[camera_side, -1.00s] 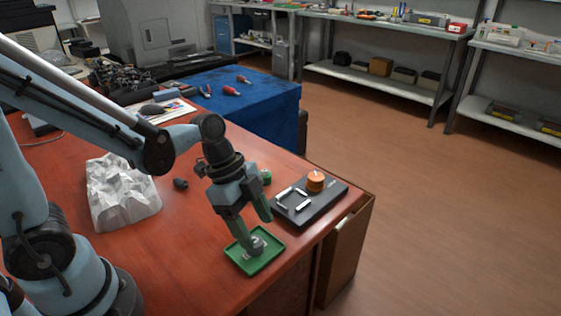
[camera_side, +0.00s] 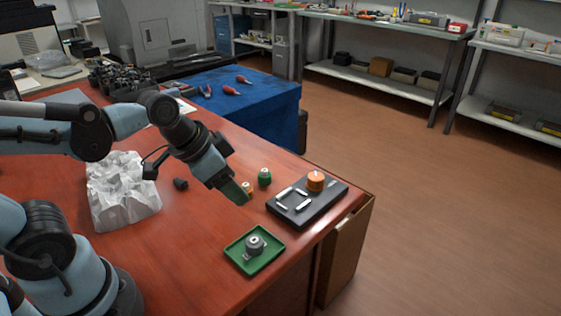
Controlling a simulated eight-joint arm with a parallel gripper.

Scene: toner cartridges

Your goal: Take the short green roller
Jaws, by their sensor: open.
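The short green roller (camera_side: 265,178) stands upright on the red-brown desk, left of the black board. My gripper (camera_side: 237,193) is in the air to the left of the green roller, tilted, with its green fingers pointing down and to the right. It is open, and I see nothing held in it. The gap between the fingers is hard to make out from this side. A small orange part with a pale top (camera_side: 248,187) shows just beside the fingertips, partly hidden by them. The green roller is apart from the gripper and in clear view.
A black board (camera_side: 293,219) carries an orange roller (camera_side: 315,182) and pale bars. A green tray (camera_side: 236,257) holds a grey metal part (camera_side: 255,245). A crumpled white block (camera_side: 122,190) and a small dark object (camera_side: 181,184) lie left. The desk's right edge is close to the board.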

